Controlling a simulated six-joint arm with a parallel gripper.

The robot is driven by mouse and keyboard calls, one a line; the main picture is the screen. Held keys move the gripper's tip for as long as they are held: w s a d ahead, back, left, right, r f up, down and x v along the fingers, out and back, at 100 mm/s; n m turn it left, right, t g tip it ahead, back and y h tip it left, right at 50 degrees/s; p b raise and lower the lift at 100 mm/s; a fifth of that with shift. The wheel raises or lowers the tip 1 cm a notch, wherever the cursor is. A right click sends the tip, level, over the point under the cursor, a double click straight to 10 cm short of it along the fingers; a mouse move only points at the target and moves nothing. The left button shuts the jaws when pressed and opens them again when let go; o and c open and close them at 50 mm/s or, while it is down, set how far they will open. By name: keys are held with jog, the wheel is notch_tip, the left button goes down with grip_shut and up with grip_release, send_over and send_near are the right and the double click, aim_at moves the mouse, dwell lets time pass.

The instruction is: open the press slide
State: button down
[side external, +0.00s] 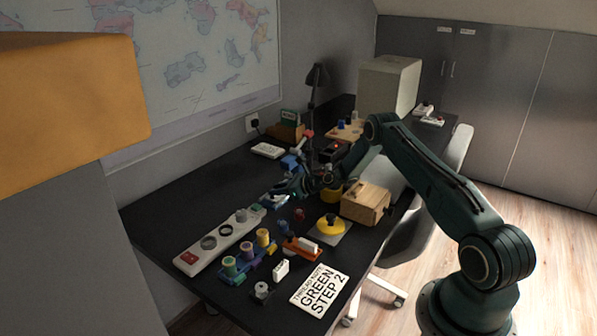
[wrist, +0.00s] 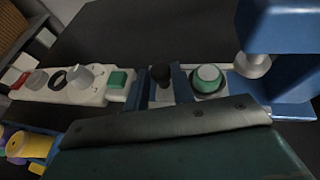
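The blue press (wrist: 285,45) stands at the right of the wrist view, with a silver ram tip pointing down. A pale slide runs left from it, carrying a round green-topped piece (wrist: 208,78) in a dark ring. A black knob (wrist: 161,74) stands on a blue upright left of that piece. In the side view the press (side external: 290,162) is small, beside my gripper (side external: 300,185), which is low over the desk. In the wrist view a dark part of my gripper covers the lower middle. Its fingertips and any contact with the knob cannot be made out.
A white control panel (wrist: 75,84) with a red button, knobs and a green button adjoins the slide. A wooden box (side external: 366,203), a yellow round piece (side external: 330,226), colored spools (side external: 246,253) and a printed card (side external: 319,290) crowd the desk.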

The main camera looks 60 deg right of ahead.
jog(key=shift+a, duration=2)
jog(key=c, duration=1.2)
grip_release()
jog(key=shift+o, duration=0.2)
jog(key=shift+s+d, duration=0.1)
jog(key=v, duration=1.3)
jog(key=shift+s, duration=0.35)
jog(key=shift+r, duration=0.1)
